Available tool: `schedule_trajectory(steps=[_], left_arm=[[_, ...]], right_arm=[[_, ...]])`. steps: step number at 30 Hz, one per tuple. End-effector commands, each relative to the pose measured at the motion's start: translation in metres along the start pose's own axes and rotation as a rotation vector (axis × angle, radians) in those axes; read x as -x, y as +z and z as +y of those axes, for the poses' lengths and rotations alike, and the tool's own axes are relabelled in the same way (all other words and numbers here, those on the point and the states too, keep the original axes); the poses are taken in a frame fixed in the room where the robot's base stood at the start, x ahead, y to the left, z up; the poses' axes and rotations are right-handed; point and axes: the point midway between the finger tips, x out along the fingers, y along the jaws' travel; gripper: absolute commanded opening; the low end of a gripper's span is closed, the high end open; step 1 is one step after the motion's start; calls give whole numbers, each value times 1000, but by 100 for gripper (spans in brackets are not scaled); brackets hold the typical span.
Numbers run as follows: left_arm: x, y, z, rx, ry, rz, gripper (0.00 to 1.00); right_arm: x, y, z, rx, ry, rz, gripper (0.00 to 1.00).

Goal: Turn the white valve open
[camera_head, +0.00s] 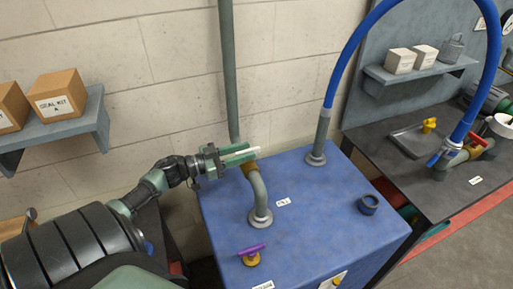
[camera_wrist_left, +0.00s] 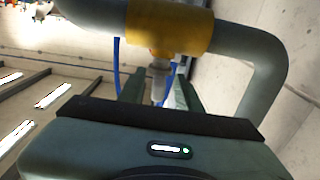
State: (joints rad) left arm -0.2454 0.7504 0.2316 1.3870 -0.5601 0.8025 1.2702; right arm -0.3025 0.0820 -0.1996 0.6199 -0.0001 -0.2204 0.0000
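The white valve handle (camera_head: 242,153) is a thin bar by the yellow-brown valve body on the grey pipe (camera_head: 258,190), which rises from the blue tank top. My left gripper (camera_head: 240,155) comes in from the left, its two green fingers on either side of the handle. In the left wrist view the pale handle (camera_wrist_left: 160,82) lies between the fingers, with narrow gaps beside it, so the gripper looks open around it. The yellow collar (camera_wrist_left: 170,25) on the pipe crosses above. My right gripper is in neither view.
A purple-handled valve (camera_head: 252,252) and a dark ring (camera_head: 368,204) are on the blue tank (camera_head: 310,220). A blue hose (camera_head: 347,60) arches from the tank to the dark bench (camera_head: 455,195) at right. A shelf (camera_head: 60,130) with boxes hangs at left.

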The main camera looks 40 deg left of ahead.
Motion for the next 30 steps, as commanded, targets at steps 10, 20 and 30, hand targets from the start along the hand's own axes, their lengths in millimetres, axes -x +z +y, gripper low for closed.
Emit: schedule_trajectory(steps=[10,20,30], left_arm=[[-41,-1,0,1,-1,1,34],[-44,0,0,0,0,-1,31],[-43,1,0,0,3,0,0]], right_arm=[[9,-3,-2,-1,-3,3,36],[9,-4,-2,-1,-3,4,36],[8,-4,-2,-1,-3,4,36]])
